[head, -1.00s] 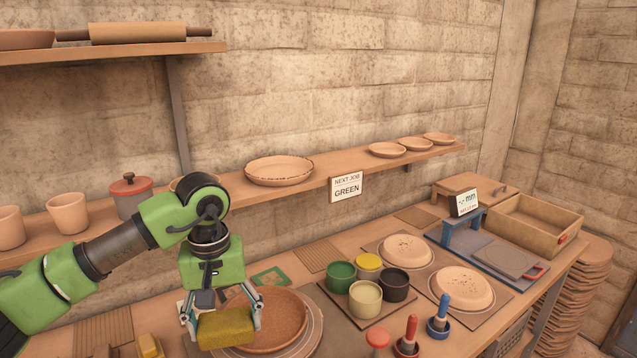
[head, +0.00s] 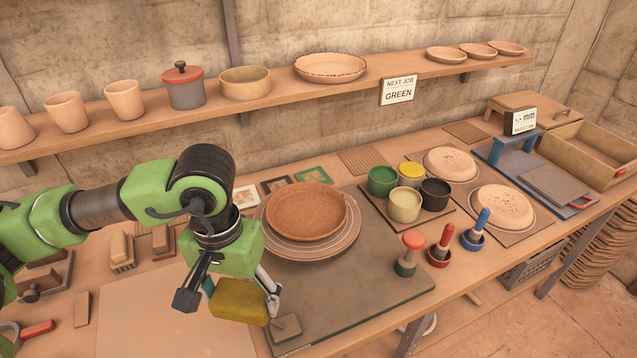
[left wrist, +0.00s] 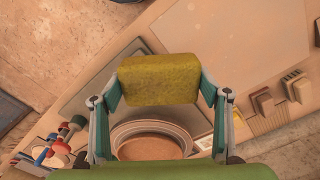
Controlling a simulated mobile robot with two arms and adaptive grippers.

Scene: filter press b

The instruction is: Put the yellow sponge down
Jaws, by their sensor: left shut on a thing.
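The yellow sponge (head: 238,301) is a mustard-yellow block between the fingers of my left gripper (head: 232,296). It also shows in the left wrist view (left wrist: 158,79), held between the two fingertips. My left gripper is shut on it. In the head view the sponge appears over the front of the bench, in front of the brown bowl on the wheel and left of a small grey block. I cannot tell the exact gap between sponge and bench top. My right gripper is not in view.
A brown bowl (head: 306,210) sits on a round wheel (head: 345,238) on a dark board (head: 385,270). Stamps with red and blue handles (head: 445,238) stand right of it. A pale board (head: 150,325) lies at the front left. Glaze pots (head: 405,204) stand farther back.

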